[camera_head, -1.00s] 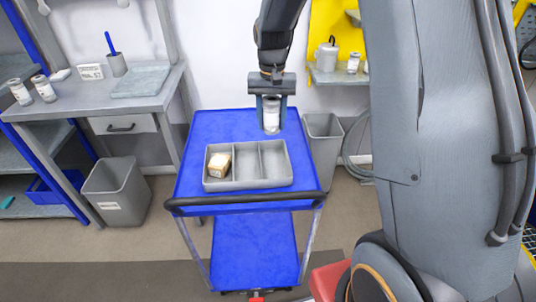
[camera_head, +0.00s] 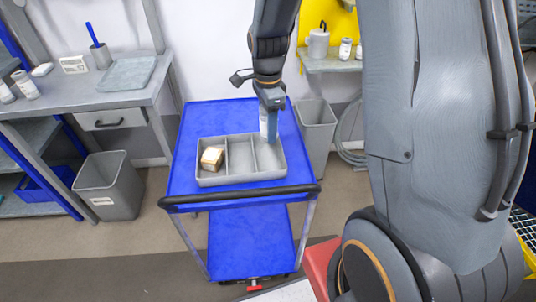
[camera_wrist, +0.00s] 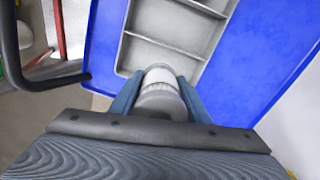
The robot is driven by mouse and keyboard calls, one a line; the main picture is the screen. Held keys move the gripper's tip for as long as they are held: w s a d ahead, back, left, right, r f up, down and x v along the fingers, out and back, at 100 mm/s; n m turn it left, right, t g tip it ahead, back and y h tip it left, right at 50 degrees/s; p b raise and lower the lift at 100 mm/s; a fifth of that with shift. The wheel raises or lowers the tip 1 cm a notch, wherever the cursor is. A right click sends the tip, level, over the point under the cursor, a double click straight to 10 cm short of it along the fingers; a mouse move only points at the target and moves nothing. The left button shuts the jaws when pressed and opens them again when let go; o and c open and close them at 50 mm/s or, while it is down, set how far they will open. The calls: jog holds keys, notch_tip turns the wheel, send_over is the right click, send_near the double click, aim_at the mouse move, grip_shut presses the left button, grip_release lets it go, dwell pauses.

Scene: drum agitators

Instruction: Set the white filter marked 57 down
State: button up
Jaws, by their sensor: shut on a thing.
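My gripper (camera_head: 269,125) is shut on a white cylindrical filter (camera_head: 263,122), seen partly behind a finger in the head view. The wrist view shows the filter (camera_wrist: 160,77) between both fingers; its marking cannot be read. The gripper is at the far right part of the grey divided tray (camera_head: 215,183) on the blue cart. The filter overlaps the tray's far rim near the right compartment in the head view. Whether it touches the tray or hangs above it, I cannot tell.
A tan and white block (camera_head: 212,158) lies in the tray's left compartment; the middle one looks empty. A black handle (camera_head: 240,198) runs along the cart's (camera_head: 210,117) near edge. Grey bins (camera_head: 108,185) stand either side. A grey workbench (camera_head: 140,97) is at the left.

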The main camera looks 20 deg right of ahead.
jog(key=shift+f+p, duration=1.05)
jog(key=shift+f, duration=3.45)
jog(key=shift+f, duration=0.15)
jog(key=o, duration=1.1)
